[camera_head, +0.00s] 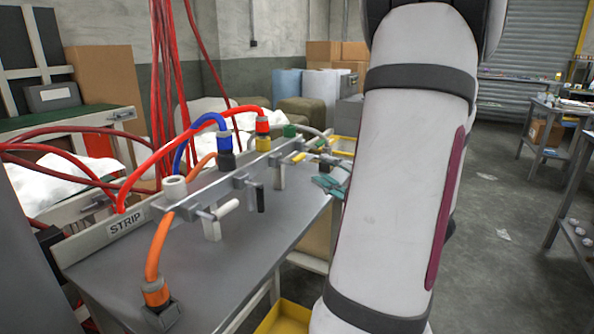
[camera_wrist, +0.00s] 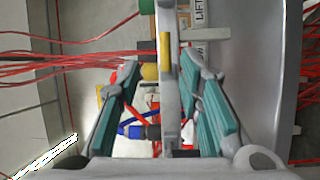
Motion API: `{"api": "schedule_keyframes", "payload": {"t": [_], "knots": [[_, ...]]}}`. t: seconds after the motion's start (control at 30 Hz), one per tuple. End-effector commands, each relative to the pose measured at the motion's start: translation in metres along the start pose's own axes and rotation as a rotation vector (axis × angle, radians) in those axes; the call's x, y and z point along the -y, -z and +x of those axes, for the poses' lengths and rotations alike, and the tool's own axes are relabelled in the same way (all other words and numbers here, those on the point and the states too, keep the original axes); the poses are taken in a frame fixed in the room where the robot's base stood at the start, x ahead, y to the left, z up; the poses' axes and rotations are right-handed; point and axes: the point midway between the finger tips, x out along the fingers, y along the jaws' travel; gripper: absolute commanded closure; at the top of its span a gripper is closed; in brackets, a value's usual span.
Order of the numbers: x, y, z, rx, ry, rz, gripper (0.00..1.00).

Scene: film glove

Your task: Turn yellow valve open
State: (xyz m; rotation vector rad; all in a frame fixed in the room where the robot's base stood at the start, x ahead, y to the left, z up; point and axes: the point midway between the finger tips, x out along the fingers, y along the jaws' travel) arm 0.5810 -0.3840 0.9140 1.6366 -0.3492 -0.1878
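The yellow valve handle (camera_head: 299,157) sits on the grey manifold bar (camera_head: 190,203), toward its far end. In the wrist view the yellow handle (camera_wrist: 166,52) lies along the grey bar, between and around the level of my fingertips. My gripper (camera_wrist: 160,62) is open, with one teal finger on each side of the bar and nothing clasped. I cannot tell whether a finger touches the handle. In the head view my gripper (camera_head: 328,185) shows as teal fingers just right of the yellow handle, partly hidden by my arm.
A white handle (camera_head: 228,208) and a black handle (camera_head: 260,198) stand nearer on the same bar. A yellow coupling (camera_head: 263,143) and a green coupling (camera_head: 290,131) rise behind it. Red hoses (camera_head: 165,90) hang at the left.

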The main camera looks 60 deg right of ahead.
Motion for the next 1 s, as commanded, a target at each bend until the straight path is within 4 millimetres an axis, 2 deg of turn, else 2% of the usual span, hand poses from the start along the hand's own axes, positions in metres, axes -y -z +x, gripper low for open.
{"api": "schedule_keyframes", "payload": {"t": [0.03,0.2,0.37,0.57,1.0], "knots": [[0.011,-0.005,-0.009,-0.001,-0.018,-0.002,0.67],[0.022,-0.009,-0.030,-0.022,-0.078,-0.017,0.67],[0.020,-0.008,-0.029,-0.032,-0.095,-0.022,0.67],[0.017,-0.006,0.000,-0.036,-0.094,-0.022,0.67],[0.010,-0.004,0.081,-0.034,-0.095,-0.022,0.67]]}}
